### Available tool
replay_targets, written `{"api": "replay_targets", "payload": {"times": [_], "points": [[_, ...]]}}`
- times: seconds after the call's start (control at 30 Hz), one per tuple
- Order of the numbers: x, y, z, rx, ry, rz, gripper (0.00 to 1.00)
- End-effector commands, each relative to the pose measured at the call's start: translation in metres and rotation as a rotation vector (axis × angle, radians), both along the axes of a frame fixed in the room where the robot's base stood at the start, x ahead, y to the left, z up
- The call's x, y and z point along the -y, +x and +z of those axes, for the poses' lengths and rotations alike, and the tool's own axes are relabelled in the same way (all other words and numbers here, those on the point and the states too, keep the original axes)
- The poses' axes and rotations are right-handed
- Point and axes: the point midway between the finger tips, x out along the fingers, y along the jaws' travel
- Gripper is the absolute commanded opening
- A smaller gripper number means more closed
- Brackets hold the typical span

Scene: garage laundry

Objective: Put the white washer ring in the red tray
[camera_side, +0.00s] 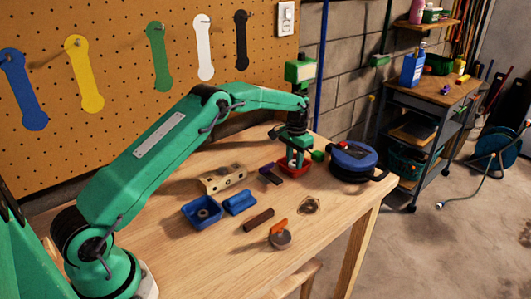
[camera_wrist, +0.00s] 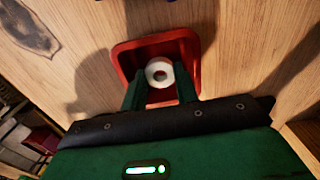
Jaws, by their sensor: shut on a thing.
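The white washer ring (camera_wrist: 159,73) is between the fingertips of my gripper (camera_wrist: 160,88) in the wrist view. My gripper is shut on it. The red tray (camera_wrist: 128,58) lies right below, and the ring appears over or inside it; I cannot tell whether the ring touches the tray floor. In the side view my gripper (camera_side: 292,158) points down at the red tray (camera_side: 296,172), whose rim shows around the fingers. A small white part of the ring shows between the fingers there.
A blue tray (camera_side: 203,212) with a ring in it, a blue block (camera_side: 240,202), a wooden block with holes (camera_side: 223,178), a dark brown bar (camera_side: 258,219) and an orange-handled round tool (camera_side: 280,237) lie nearby. A round blue device (camera_side: 352,160) stands right of the red tray.

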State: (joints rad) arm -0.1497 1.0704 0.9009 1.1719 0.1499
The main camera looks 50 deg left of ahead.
Motion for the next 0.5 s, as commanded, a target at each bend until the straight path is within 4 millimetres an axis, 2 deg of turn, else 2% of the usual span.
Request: {"api": "replay_targets", "payload": {"times": [0.1, 0.5], "points": [[0.0000, 0.0002, -0.0090, 0.001, 0.000, 0.000, 0.09], [0.0001, 0.0002, -0.0123, 0.001, 0.000, 0.000, 0.09]]}}
